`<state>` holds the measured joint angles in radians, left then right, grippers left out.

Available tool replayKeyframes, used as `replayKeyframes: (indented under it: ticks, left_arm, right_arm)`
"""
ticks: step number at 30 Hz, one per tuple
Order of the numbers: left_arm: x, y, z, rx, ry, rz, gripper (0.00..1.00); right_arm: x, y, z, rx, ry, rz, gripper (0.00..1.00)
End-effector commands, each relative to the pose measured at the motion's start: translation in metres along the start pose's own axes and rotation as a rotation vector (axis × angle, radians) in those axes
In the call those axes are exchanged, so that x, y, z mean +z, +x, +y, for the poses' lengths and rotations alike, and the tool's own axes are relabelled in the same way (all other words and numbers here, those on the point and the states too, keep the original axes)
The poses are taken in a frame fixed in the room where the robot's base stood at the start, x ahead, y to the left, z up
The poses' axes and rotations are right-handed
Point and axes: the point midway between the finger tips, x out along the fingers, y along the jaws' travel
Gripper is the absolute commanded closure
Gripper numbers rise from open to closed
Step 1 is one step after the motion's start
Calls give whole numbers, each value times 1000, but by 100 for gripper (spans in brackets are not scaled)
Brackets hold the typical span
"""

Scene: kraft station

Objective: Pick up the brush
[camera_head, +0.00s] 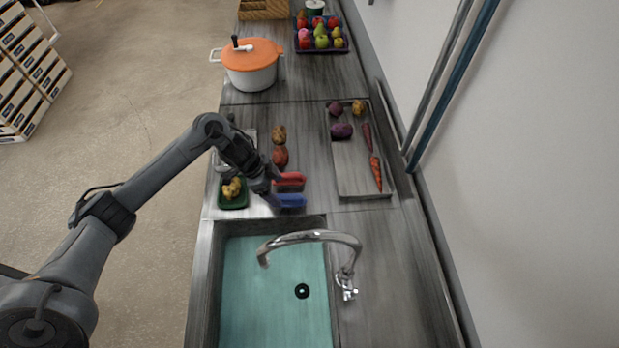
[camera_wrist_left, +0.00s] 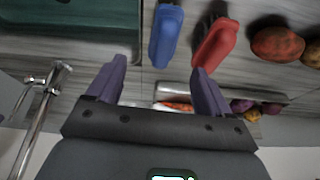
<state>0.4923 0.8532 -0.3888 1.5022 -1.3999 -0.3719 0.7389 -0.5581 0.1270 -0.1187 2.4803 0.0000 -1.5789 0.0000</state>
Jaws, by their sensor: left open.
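My left gripper (camera_head: 270,192) is over the counter just behind the sink. Its two dark purple fingers stand apart with nothing gripped between them in the left wrist view (camera_wrist_left: 158,68). Just beyond the fingertips lie a red tool (camera_head: 290,178) and a blue tool (camera_head: 291,201), side by side. The red tool (camera_wrist_left: 215,42) and the blue tool (camera_wrist_left: 165,38) also show in the left wrist view. One may be the brush, but I cannot tell which. The gripper partly hides both in the head view. My right gripper is not in view.
The sink (camera_head: 270,270) and its faucet (camera_head: 310,238) are in front. A tray (camera_head: 350,165) with carrots and other vegetables lies to the right. Potatoes (camera_head: 280,156) and a green dish (camera_head: 232,201) are near the gripper. An orange-lidded pot (camera_head: 250,78) stands farther back.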

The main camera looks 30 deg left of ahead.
Motion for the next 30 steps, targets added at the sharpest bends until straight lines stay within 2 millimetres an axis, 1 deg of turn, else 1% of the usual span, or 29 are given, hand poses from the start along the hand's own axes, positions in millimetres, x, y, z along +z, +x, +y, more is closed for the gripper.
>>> replayKeyframes:
  ticks: [2, 4, 12, 20, 27, 30]
  left_arm:
    - [4, -3, -3, 16, -14, -8, 20]
    - [6, 2, -3, 23, -21, -10, 20]
    - [6, 37, -3, 23, -21, -9, 20]
    - [4, 51, -3, 21, -20, -9, 20]
    - [1, 82, -2, 22, -20, -9, 20]
    - [2, 92, -3, 21, -20, -9, 20]
  right_arm:
    - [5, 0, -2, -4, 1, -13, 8]
    - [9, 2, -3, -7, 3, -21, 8]
    - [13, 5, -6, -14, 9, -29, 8]
    - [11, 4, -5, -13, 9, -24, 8]
    - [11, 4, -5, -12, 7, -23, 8]
    - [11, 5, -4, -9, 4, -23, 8]
